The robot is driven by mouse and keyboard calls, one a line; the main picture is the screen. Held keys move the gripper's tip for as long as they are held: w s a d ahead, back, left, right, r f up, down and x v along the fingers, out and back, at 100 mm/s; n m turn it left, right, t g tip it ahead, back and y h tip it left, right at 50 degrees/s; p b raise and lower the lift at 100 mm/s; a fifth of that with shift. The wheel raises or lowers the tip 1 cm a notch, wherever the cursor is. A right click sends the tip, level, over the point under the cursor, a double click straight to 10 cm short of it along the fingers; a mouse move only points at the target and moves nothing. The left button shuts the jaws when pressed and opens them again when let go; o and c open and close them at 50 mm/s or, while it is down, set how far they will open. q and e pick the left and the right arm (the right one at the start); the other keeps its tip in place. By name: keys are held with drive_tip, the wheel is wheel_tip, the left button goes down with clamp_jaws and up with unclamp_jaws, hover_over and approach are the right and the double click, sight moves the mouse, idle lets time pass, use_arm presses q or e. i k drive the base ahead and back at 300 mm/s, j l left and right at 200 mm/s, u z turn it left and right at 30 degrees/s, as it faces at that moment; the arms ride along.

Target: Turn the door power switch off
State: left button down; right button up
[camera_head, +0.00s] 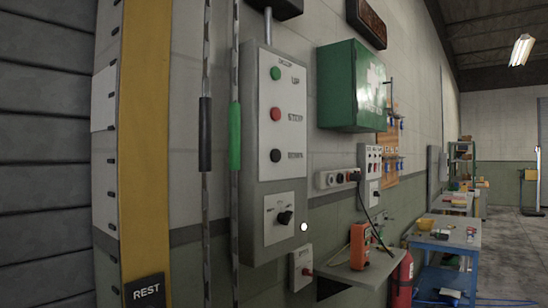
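A tall grey door control box (255,140) is fixed to the wall, with a green button (275,73) marked UP, a red button (276,114) marked STOP and a black button (275,155) below. Under these, a pale plate (270,218) carries a black rotary knob (285,217), which looks like the power switch. The plate's small lettering and the knob's exact setting are too small to read. Neither of my grippers shows in the head view, and nothing touches the knob.
Cords with a black grip (205,134) and a green grip (234,136) hang left of the box. A small box with a red knob (301,268) sits below right. A green first-aid cabinet (350,88), an orange device (360,246), a red extinguisher (402,280) and a blue workbench (445,245) stand further right.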

sight(283, 218)
drive_tip(key=i+l+z, duration=0.15)
drive_tip(key=l, duration=0.25)
drive_tip(key=l+z, duration=0.15)
drive_tip(key=l, duration=0.2)
drive_tip(key=i+l+z, duration=0.1)
drive_tip(key=l, duration=0.25)
drive_tip(key=i+l+z, duration=0.15)
drive_tip(key=l, duration=0.2)
drive_tip(key=i, duration=0.05)
